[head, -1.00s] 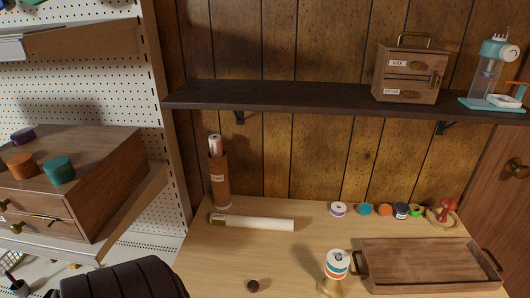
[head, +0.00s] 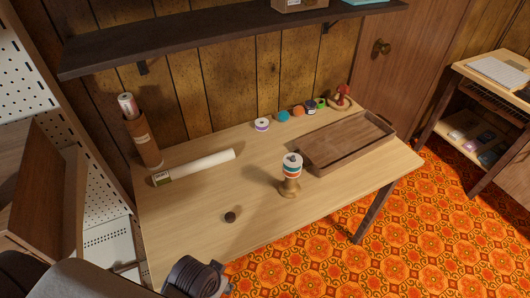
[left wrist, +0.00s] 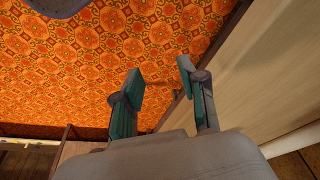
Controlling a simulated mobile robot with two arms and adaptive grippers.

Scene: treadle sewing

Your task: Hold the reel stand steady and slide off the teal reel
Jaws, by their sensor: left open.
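In the head view only a dark part of my arm shows at the bottom, well apart from the stand. My right gripper is not in view.
A wooden tray (head: 324,164) lies right of the stand. Several small reels line the back edge, including a teal one (head: 282,116). A paper roll (head: 205,164) lies left, and a small dark knob (head: 230,217) sits near the front. The table (head: 190,207) is bare between them.

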